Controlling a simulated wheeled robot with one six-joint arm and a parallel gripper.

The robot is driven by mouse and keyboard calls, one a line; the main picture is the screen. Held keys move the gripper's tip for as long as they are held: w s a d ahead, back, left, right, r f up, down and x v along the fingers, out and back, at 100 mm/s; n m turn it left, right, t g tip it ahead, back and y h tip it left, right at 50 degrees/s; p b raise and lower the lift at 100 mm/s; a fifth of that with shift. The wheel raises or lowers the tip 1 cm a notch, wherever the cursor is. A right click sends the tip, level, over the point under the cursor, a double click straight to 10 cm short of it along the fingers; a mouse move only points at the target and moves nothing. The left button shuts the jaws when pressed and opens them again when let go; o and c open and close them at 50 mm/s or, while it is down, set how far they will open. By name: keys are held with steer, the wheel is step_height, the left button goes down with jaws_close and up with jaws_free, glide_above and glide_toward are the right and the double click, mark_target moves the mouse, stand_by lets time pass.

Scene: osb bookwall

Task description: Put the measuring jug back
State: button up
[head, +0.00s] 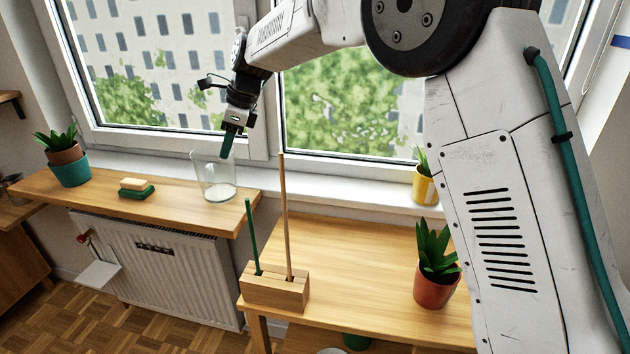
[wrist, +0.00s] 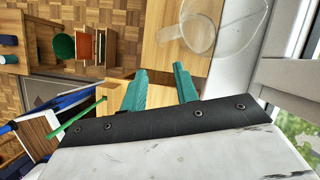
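The measuring jug (head: 214,180) is a clear, seemingly empty glass vessel standing upright on the wooden shelf below the window, near the shelf's right end. It also shows at the top of the wrist view (wrist: 203,28), partly cut off by the frame edge. My gripper (head: 227,146) is above the shelf; in the head view its teal fingers overlap the jug's upper right rim. In the wrist view the two fingers (wrist: 160,72) are spread, with nothing between them, and the jug lies beyond their tips, apart from them.
A sponge (head: 135,187) and a potted plant (head: 68,160) stand left on the shelf (head: 180,212). A wooden block (head: 275,288) with two upright sticks stands on the lower table (head: 345,265). A terracotta pot (head: 436,288) stands to the right. The table's middle is clear.

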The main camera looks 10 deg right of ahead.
steer(key=shift+d, duration=0.1)
steer(key=s+d+r+n+h, duration=0.1)
steer(key=s+d+r+n, duration=0.35)
steer(key=s+d, duration=0.6)
steer(key=s+d+r+n+h, duration=0.1)
steer(key=s+d+r+n, duration=0.35)
steer(key=s+d, duration=0.65)
steer(key=s+d+f+n+h, duration=0.1)
steer(key=s+d+f+n, duration=0.1)
steer(key=s, duration=0.5)
steer(key=s+d+f+n, duration=0.3)
steer(key=s+d+n, duration=0.1)
steer(key=s+d, duration=0.2)
steer(key=s+d+f+n+h, duration=0.1)
steer(key=s+d+f+n, duration=0.2)
steer(key=s, duration=0.6)
steer(key=shift+d+f+t+h, duration=0.2)
steer(key=shift+d+t+h, duration=0.1)
steer(key=shift+d, duration=0.3)
